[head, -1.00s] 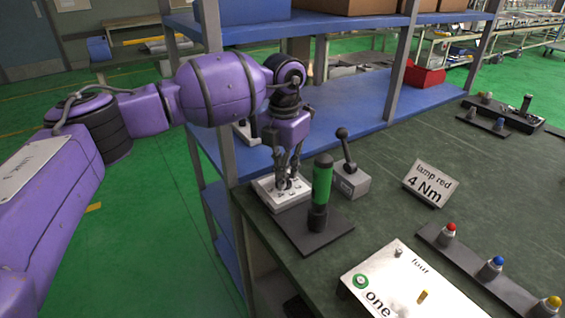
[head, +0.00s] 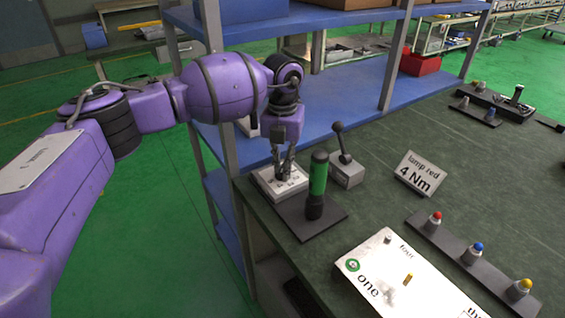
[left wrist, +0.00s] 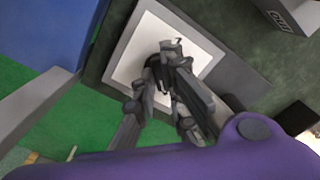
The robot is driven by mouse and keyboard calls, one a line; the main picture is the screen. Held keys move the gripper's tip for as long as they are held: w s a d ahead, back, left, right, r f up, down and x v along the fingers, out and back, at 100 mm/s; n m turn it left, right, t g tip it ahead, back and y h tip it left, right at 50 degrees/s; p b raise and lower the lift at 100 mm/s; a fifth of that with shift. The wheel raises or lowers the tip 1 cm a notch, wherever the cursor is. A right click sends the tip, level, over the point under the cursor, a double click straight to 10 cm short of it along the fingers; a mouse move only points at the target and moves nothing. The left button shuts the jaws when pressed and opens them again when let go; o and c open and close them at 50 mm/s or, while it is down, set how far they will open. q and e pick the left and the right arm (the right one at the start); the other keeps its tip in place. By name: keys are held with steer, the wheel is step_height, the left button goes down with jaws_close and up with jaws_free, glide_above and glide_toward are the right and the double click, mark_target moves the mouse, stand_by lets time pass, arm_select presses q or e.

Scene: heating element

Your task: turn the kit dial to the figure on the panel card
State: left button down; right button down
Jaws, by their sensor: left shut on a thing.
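My left gripper (head: 283,170) points down over the white kit dial plate (head: 266,190) at the left edge of the bench. It is shut on the dial's dark knob, which its fingers mostly hide. In the left wrist view the fingers (left wrist: 168,62) close over the middle of the white plate (left wrist: 136,44). The plate's figures are too small or covered to read. The panel card (head: 419,173) stands tilted on the bench and reads "lamp red 4 Nm". My right gripper is in none of the views.
A green-handled tool (head: 317,180) stands upright on a dark base close to the gripper. A lever box (head: 347,172) is behind it. A white board (head: 385,262) with "one" and "four" and a strip of coloured lamps (head: 455,248) lie to the right. A shelf post (head: 222,110) is close to the arm.

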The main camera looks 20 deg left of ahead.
arm_select(q)
steer(key=shift+w, duration=0.1)
steer(key=c, duration=1.9)
jaws_free()
steer(key=shift+r, duration=0.1)
steer(key=shift+c, duration=0.2)
steer(key=shift+o, duration=0.7)
arm_select(e)
steer(key=shift+w+a+r, duration=0.1)
steer(key=shift+w, duration=0.4)
arm_select(q)
steer(key=shift+r, duration=0.1)
step_height(320, 180, up, 12)
arm_select(e)
steer(key=shift+s, duration=0.25)
arm_select(q)
steer(key=shift+f, duration=0.2)
